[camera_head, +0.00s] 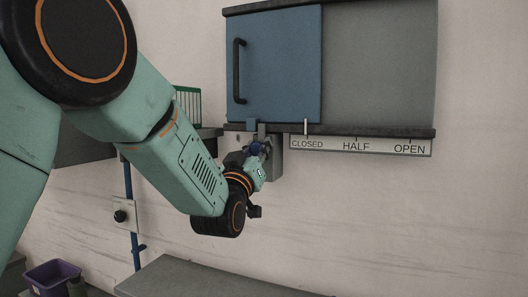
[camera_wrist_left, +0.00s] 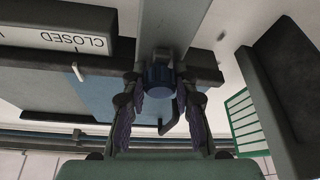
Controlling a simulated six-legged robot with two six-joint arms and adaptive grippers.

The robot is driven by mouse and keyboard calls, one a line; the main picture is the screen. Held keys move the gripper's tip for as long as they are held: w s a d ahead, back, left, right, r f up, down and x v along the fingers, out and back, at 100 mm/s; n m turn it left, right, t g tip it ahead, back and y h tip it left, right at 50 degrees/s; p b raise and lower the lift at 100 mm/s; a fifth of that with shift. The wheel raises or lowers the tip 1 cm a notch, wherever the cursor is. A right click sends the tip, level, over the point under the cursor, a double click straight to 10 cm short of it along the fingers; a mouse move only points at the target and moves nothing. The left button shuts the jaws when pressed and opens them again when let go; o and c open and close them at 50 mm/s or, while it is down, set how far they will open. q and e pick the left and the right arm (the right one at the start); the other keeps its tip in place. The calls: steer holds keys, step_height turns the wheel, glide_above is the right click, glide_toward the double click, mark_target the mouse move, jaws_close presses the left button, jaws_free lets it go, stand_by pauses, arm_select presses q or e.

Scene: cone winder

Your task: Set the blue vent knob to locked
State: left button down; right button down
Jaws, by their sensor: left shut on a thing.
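The blue vent knob (camera_wrist_left: 159,73) shows in the left wrist view as a short blue cylinder on a grey mount (camera_wrist_left: 165,25). The fingers of my left gripper (camera_head: 262,152) stand on either side of it and are shut on it. In the head view the gripper is just below the cabinet's lower edge and largely covers the knob. I cannot read the knob's setting. My right gripper is in neither view.
A blue sliding door (camera_head: 275,65) with a black handle covers the cabinet's left part. Its white pointer (camera_head: 306,127) stands over CLOSED on the label strip (camera_head: 380,147). A green rack (camera_head: 188,108) is left of it. A purple bin (camera_head: 50,278) is at lower left.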

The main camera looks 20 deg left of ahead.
arm_select(q)
steer(key=shift+r, duration=0.4)
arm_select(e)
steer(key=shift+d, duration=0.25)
arm_select(q)
steer(key=c, duration=1.5)
jaws_free()
steer(key=shift+r, duration=0.1)
steer(key=o, duration=0.5)
steer(key=shift+s, duration=0.25)
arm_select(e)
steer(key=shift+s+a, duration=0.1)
arm_select(q)
steer(key=shift+w+f, duration=0.1)
steer(key=shift+f, duration=0.2)
